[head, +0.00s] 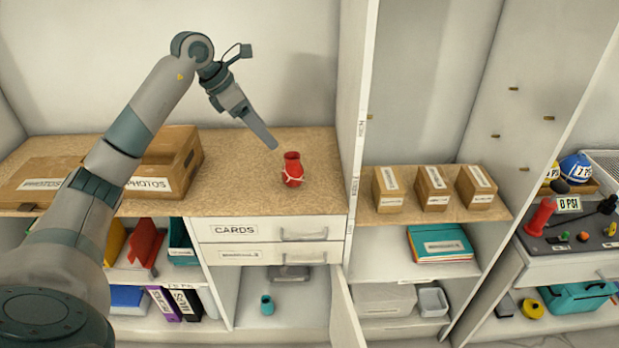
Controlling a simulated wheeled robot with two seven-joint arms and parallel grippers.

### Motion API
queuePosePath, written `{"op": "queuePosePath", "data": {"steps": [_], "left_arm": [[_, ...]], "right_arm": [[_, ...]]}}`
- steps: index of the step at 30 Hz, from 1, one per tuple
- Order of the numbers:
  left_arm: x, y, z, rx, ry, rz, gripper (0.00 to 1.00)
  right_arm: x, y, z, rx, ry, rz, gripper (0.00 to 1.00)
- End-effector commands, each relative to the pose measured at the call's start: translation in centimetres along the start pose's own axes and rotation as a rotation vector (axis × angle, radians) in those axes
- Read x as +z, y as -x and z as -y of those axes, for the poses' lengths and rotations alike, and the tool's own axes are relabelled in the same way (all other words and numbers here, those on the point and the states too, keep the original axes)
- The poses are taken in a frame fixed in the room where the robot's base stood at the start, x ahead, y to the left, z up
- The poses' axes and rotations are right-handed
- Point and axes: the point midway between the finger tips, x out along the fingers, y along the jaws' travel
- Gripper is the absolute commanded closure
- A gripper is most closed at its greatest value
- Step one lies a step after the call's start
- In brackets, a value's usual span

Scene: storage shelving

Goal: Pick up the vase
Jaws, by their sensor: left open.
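A small red vase (292,170) with a pale band stands upright on the wooden shelf top, right of its middle. My left gripper (272,143) hangs above and just to the left of the vase, pointing down and right. It is open and empty, though its fingers overlap in this view and the gap between them is hard to see. The gripper appears apart from the vase. My right gripper is not in view.
A brown photos box (187,165) stands left on the shelf top (240,185), partly behind my left arm. A white upright panel (352,110) bounds the right side. Three small boxes (433,188) sit beyond it. A drawer labelled cards (262,230) is below.

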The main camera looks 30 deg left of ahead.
Motion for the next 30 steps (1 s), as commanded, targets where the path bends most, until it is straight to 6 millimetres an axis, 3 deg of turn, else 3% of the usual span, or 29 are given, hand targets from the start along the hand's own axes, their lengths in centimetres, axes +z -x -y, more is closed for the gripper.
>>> {"op": "queuePosePath", "data": {"steps": [17, 23, 30], "left_arm": [[-0.6, -0.3, -0.4, 0.010, 0.003, -0.016, 0.31], [-0.6, -2.1, -0.3, 0.007, 0.004, -0.017, 0.31], [-0.5, -6.3, -0.3, 0.006, 0.005, -0.016, 0.31]], "right_arm": [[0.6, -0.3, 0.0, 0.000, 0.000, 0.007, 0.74], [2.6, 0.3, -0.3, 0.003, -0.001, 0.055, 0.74], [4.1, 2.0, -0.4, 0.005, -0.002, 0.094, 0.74]]}}
